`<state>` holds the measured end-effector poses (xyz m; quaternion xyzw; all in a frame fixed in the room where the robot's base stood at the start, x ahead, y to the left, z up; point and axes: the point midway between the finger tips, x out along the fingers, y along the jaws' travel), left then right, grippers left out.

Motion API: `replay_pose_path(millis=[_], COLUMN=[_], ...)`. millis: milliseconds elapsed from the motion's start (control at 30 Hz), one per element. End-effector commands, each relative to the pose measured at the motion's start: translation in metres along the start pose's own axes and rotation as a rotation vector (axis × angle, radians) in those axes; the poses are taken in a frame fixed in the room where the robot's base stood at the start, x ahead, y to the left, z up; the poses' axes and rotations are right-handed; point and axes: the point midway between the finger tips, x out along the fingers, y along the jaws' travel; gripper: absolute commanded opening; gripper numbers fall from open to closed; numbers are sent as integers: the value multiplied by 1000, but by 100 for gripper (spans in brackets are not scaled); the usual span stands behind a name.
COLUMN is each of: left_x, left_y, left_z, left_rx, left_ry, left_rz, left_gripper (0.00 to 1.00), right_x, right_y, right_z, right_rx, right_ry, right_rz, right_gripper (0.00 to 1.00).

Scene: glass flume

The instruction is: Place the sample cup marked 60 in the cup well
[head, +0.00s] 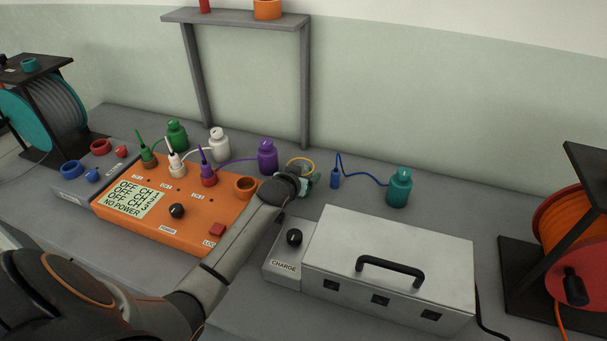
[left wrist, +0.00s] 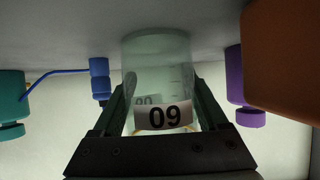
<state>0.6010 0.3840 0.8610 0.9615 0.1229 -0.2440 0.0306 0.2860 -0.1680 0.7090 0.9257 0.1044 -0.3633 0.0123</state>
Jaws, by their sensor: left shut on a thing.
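My left gripper (head: 302,183) is shut on a clear sample cup (left wrist: 158,75). In the left wrist view, which appears upside down, its white label reads "09", which is 60 turned over. In the head view the gripper mostly hides the cup; a yellow-orange ring (head: 301,164) shows beside it. The cup is just right of the orange console (head: 150,215); whether it touches the bench is unclear. The cup well looks to be the orange round socket (head: 245,187) at the console's right end, left of the gripper. My right gripper is not in view.
A purple bottle (head: 267,156) stands close behind the gripper. A blue plug (head: 335,179) and teal bottle (head: 399,187) are to its right. The grey charge box (head: 390,255) with a black handle lies in front. White and green bottles stand behind the console.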

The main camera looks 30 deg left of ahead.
Motion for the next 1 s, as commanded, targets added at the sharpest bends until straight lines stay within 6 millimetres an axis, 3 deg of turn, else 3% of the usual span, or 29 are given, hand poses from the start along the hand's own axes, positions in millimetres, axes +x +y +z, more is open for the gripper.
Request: replay_pose_path(millis=[33,233,567,767,1000], left_x=[1,0,-3,-26,-68], left_y=[0,0,0,0,0], left_z=[2,1,-2,-2,-2], left_rx=[0,0,0,0,-1], left_ry=[-1,-1,0,-1,0], left_rz=[0,0,0,0,0], left_gripper=[78,100,100,100,100], right_x=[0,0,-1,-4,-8], right_y=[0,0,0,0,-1], right_z=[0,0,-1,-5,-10], right_rx=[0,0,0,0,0], right_ry=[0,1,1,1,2], right_rz=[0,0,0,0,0], right_gripper=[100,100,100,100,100])
